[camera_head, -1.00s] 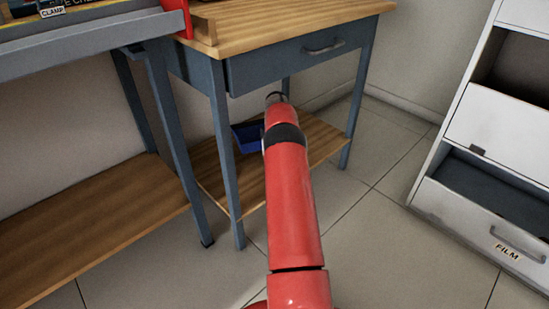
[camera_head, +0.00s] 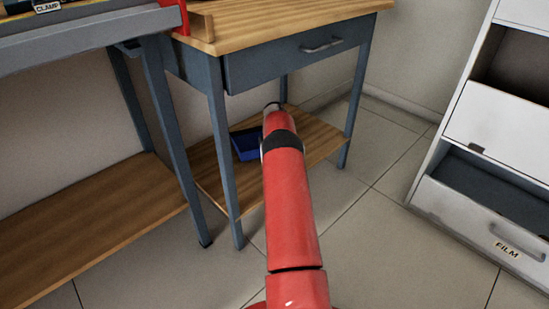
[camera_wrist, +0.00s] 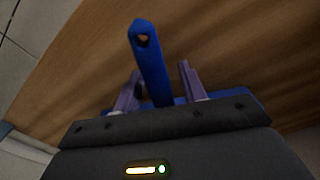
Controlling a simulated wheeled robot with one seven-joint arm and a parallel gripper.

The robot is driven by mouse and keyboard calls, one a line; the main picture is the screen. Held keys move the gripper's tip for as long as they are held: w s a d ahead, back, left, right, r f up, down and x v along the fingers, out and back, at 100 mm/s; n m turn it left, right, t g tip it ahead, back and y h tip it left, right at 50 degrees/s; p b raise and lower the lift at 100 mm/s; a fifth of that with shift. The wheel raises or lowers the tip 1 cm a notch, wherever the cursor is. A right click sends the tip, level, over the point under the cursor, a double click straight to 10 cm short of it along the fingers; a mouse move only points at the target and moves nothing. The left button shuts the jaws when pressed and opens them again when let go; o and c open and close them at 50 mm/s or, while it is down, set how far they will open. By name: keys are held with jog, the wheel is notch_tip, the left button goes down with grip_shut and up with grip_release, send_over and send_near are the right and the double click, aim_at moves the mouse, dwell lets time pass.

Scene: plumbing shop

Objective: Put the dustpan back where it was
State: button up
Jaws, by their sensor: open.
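The blue dustpan lies on the wooden lower shelf (camera_head: 310,138) of the small table. Its pan (camera_head: 246,145) shows in the head view to the left of my red arm. In the wrist view the dustpan's blue handle (camera_wrist: 150,62), with a hole near its end, sits between the fingers of my gripper (camera_wrist: 158,82). The fingers stand apart, with a gap on each side of the handle. Most of the pan is hidden behind my gripper's body in the wrist view. In the head view my arm hides the fingers.
The table's drawer front (camera_head: 290,58) and top are above the shelf, and its legs (camera_head: 226,170) stand at the corners. A longer bench with a low shelf (camera_head: 80,235) is at the left. A white cabinet (camera_head: 480,220) stands at the right. Tiled floor lies between.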

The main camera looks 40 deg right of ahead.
notch_tip(320, 180, up, 8)
jog(key=shift+f+p, duration=0.1)
jog(key=shift+p, duration=0.65)
jog(key=shift+s, duration=0.1)
